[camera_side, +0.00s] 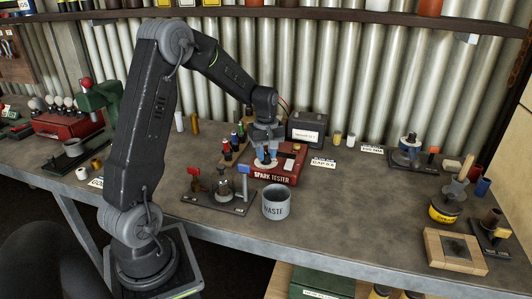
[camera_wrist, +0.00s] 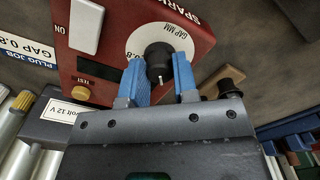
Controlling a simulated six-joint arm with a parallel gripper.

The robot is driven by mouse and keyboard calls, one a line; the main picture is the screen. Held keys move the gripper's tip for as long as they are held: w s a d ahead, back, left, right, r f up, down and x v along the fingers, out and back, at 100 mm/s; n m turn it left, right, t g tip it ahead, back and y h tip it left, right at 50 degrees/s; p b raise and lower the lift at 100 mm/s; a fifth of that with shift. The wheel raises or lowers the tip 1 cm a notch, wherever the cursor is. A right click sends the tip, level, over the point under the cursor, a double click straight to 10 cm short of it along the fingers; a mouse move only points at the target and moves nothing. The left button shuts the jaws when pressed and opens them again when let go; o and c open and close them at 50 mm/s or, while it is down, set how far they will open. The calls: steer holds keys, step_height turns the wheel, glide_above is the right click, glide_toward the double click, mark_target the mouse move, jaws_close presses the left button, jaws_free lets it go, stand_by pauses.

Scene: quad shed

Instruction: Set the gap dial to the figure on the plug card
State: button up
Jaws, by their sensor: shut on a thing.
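The red spark tester (camera_side: 292,170) stands on the bench and also shows in the wrist view (camera_wrist: 190,15). Its round white gap dial (camera_wrist: 150,35) is marked "GAP MM" and has a black knob (camera_wrist: 157,56) at its centre. My gripper (camera_wrist: 158,64), also in the side view (camera_side: 266,158), is shut on the knob, with one blue finger on each side. A short white mark shows on the knob's near side. A figure at the dial's left edge looks like 0.8; the fingers hide other figures. The plug card (camera_wrist: 30,45) reads "PLUG JOB" and "GAP 0.8", cut by the frame.
The tester has a white switch (camera_wrist: 86,27), a dark display (camera_wrist: 98,69) and a yellow test button (camera_wrist: 80,92). A grey waste tin (camera_side: 276,204) and a plug stand (camera_side: 220,200) are in front. A battery (camera_side: 308,132) stands behind. Bench on the right is partly clear.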

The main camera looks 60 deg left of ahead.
mark_target(266, 154)
steer(key=m, duration=0.4)
steer(key=shift+m, duration=0.4)
steer(key=m, duration=0.9)
steer(key=shift+m, duration=2.7)
steer(key=o, duration=0.9)
step_height(266, 154, up, 14)
steer(key=shift+f, duration=0.1)
